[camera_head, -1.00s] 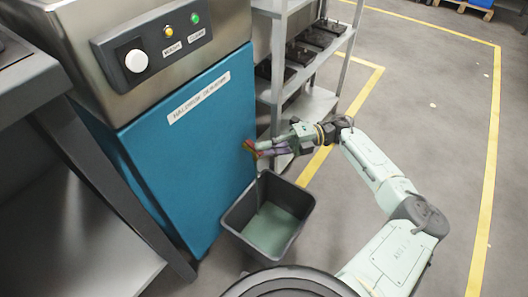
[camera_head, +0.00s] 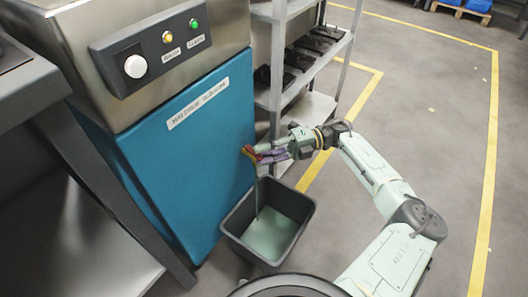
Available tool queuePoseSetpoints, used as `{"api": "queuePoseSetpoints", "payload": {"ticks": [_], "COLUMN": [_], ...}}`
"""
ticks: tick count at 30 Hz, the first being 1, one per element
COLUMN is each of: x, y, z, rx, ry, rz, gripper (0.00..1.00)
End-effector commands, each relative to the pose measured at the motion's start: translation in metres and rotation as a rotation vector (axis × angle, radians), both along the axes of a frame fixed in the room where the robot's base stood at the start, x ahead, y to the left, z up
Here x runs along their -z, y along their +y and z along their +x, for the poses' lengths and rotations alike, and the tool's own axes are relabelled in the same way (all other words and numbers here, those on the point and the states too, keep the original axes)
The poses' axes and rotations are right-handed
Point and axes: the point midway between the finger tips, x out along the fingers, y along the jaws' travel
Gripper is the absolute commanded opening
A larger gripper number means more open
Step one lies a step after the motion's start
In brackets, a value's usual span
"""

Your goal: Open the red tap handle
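The red tap handle (camera_head: 249,152) is on the right side of the blue machine cabinet (camera_head: 190,150), beside brassy fittings. My gripper (camera_head: 262,155) reaches in from the right, its purple-tinted fingers at the handle. The fingers overlap the handle in this view, and I cannot tell whether they are closed on it. A thin pale stream (camera_head: 256,195) hangs below the tap and runs down into the dark bin (camera_head: 304,205). Grey-green liquid (camera_head: 270,235) covers the bin's floor.
A grey metal shelf rack (camera_head: 275,80) with dark trays stands behind my gripper. A dark-edged bench (camera_head: 105,190) is at the left. The control panel (camera_head: 155,48) has a white knob and lights. Open floor with yellow lines lies to the right.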

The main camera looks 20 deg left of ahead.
Motion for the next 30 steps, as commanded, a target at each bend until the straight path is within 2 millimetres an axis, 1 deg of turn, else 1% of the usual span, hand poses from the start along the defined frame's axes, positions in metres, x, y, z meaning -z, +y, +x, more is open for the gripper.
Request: {"api": "queuePoseSetpoints", "payload": {"ticks": [8,11,18,21,24,30], "x": [0.001,0.0,0.001,0.0,0.0,0.0], "y": [-0.004,-0.012,-0.044,-0.053,-0.061,-0.066], "z": [0.003,0.009,0.03,0.037,0.041,0.044], "rx": [0.002,0.004,0.004,0.001,0.002,-0.001], "ry": [0.0,0.0,0.0,-0.001,-0.001,0.0], "rz": [-0.001,-0.001,-0.001,-0.002,0.0,0.0], "gripper": [0.26,0.26,0.26,0.26,0.26,0.26]}}
